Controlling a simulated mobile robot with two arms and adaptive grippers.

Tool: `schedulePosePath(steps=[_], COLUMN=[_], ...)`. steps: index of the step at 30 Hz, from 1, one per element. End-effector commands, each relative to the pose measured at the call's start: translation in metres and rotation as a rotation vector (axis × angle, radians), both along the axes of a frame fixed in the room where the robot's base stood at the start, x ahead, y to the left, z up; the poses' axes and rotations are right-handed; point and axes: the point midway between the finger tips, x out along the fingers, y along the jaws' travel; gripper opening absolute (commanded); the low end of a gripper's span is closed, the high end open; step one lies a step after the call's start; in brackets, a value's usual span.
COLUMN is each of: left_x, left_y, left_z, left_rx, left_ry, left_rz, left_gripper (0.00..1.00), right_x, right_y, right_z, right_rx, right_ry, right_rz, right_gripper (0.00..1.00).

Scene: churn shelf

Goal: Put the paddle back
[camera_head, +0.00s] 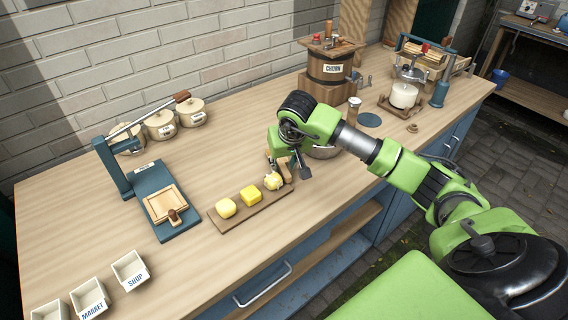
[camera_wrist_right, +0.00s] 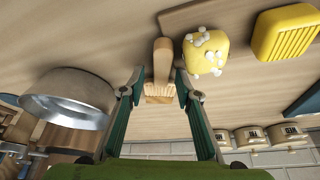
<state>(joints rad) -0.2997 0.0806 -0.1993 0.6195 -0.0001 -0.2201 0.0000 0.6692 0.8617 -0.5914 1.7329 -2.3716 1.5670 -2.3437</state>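A wooden paddle (camera_wrist_right: 162,68) with a ridged end shows between the fingers of my right gripper (camera_wrist_right: 160,78) in the right wrist view. A gap shows on both sides of it, so the fingers look open around it. In the head view, my right gripper (camera_head: 288,167) is low over the counter beside the butter board (camera_head: 240,215), and wooden pieces (camera_head: 285,175) show partly beneath it. I cannot tell whether the paddle rests on the counter or on something else. My left gripper is not in view.
Several yellow butter pieces (camera_head: 250,193) lie on the board. A metal bowl (camera_wrist_right: 68,97) is close beside the gripper. A churn (camera_head: 328,68) stands behind, a blue press (camera_head: 160,195) and lidded crocks (camera_head: 160,124) to the left. Small white boxes (camera_head: 130,270) stand front left. The counter's middle is clear.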

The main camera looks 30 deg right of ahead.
Motion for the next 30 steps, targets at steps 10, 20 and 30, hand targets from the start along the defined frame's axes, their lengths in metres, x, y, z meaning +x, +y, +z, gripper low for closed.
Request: schedulePosePath(steps=[10,20,30], left_x=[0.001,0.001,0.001], left_y=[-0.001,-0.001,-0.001], left_z=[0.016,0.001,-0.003], left_rx=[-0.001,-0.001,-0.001], left_ry=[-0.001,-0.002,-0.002], left_rz=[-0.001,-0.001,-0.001], left_gripper=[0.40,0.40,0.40], right_x=[0.000,-0.025,-0.042], right_y=[0.000,0.008,0.014], right_z=[0.015,0.080,0.121], right_rx=[0.001,-0.003,-0.001], right_ry=[0.001,-0.006,-0.001], right_rz=[-0.001,0.002,0.000], right_gripper=[0.30,0.30,0.30])
